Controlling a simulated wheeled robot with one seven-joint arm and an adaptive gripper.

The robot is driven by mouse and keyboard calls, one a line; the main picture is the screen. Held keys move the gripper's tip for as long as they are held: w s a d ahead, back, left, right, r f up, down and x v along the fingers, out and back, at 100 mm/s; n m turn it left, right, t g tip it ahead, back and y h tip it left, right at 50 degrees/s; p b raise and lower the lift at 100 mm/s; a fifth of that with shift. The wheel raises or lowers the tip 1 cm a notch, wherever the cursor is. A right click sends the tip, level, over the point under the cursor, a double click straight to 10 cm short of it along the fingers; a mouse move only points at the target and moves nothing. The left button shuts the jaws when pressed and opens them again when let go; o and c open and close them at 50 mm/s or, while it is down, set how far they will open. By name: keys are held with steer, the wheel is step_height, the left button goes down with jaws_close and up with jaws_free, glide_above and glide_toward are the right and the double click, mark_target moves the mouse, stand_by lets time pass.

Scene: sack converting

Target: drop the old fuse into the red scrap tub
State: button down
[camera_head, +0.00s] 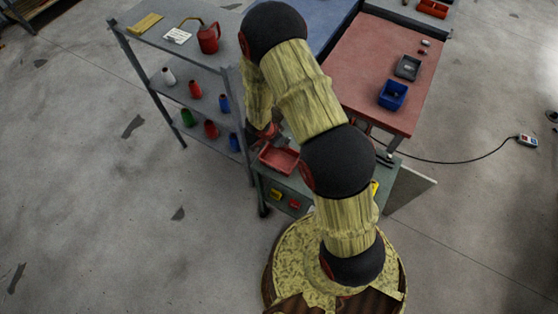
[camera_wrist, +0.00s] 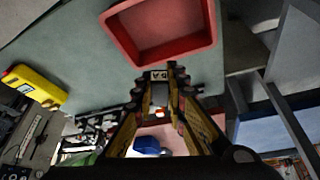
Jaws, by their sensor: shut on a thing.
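The red scrap tub (camera_head: 279,160) sits on a small grey-green cart top, left of my arm's middle joint. In the wrist view the red tub (camera_wrist: 172,24) is large at the top and its visible inside looks empty. My gripper (camera_head: 268,133) is at the tub's far left side in the head view, partly hidden by my arm. In the wrist view its fingers (camera_wrist: 160,78) are closed together, their tips just below the tub's near rim. A small greyish piece, likely the old fuse (camera_wrist: 160,94), shows between the fingers; its outline is unclear.
A grey shelf rack (camera_head: 185,45) with a red can and several coloured bottles stands at left. A yellow device (camera_wrist: 35,87) shows left in the wrist view.

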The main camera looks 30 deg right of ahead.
step_height(320, 180, down, 4)
steer(key=b, duration=0.4)
steer(key=shift+a+r, duration=0.1)
steer(key=c, duration=1.7)
jaws_free()
steer(key=v, duration=1.2)
